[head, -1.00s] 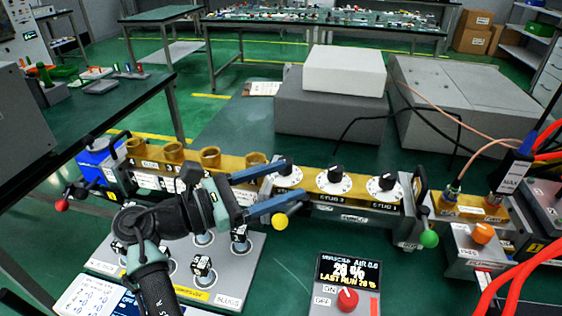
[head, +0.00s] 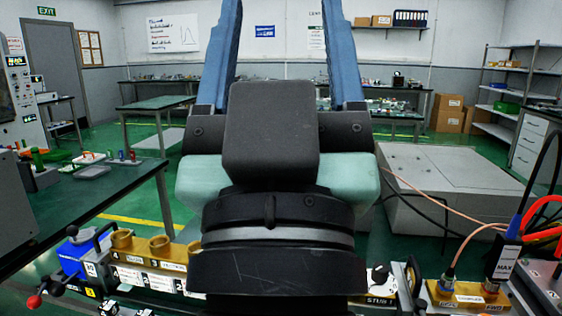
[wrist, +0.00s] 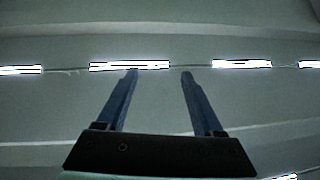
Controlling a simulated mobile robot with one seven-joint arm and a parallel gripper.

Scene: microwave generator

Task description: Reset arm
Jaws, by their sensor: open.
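My gripper (head: 283,50) stands raised and upright, close in front of the head camera. Its two blue fingers point up and are spread wide apart, with nothing between them. In the wrist view my gripper (wrist: 158,82) is also open and empty, against the ceiling and its lights. My wrist and gripper body hide the middle of the bench, including most of the stub row and the readout panel.
A brass waveguide with round ports (head: 160,244) lies at lower left, beside a blue unit (head: 85,256) and a red-knobbed lever (head: 34,301). Brass connectors with cables (head: 470,292) are at lower right. A large grey box (head: 450,185) stands behind. The air around the fingers is clear.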

